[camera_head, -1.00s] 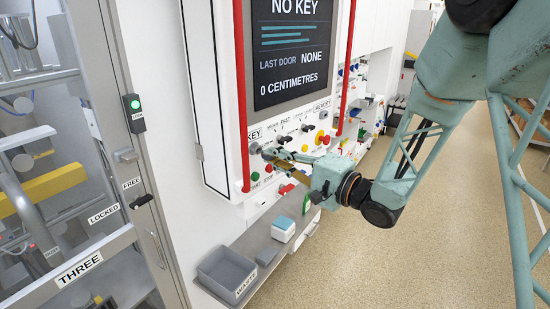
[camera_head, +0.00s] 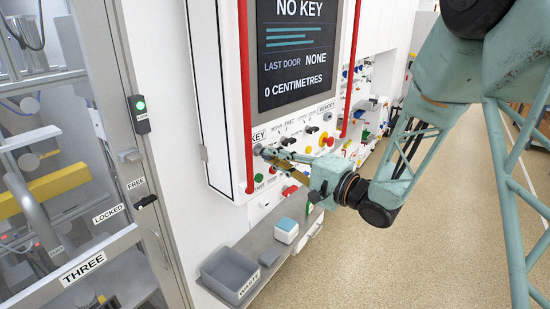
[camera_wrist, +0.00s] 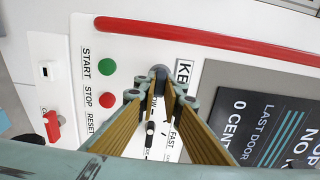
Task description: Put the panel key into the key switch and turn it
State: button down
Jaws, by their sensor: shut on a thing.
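My gripper (camera_head: 270,155) is at the control panel (camera_head: 226,110), with its fingertips right at the key switch (camera_head: 257,149) beside the KEY label (camera_head: 259,135). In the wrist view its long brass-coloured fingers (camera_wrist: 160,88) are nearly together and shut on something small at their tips. A dark grey round piece (camera_wrist: 159,71) shows at the tips, next to the KEY label (camera_wrist: 183,72); I cannot tell whether it is the key or the switch. The panel key is mostly hidden by the fingers, and whether it is in the switch cannot be seen. The screen (camera_head: 297,50) reads NO KEY.
Green START (camera_wrist: 107,66) and red STOP (camera_wrist: 107,100) buttons sit close beside the fingers. Red rails (camera_head: 246,95) run along the screen. Below is a shelf with a grey waste bin (camera_head: 229,273) and a small white-blue box (camera_head: 286,231). A glass door labelled THREE stands left.

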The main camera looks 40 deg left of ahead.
jog(key=shift+a, duration=0.1)
jog(key=c, duration=2.7)
grip_release()
jog(key=shift+s+d, duration=0.15)
jog(key=shift+d, duration=2.85)
jog(key=shift+s+d, duration=0.15)
jog(key=shift+d, duration=2.8)
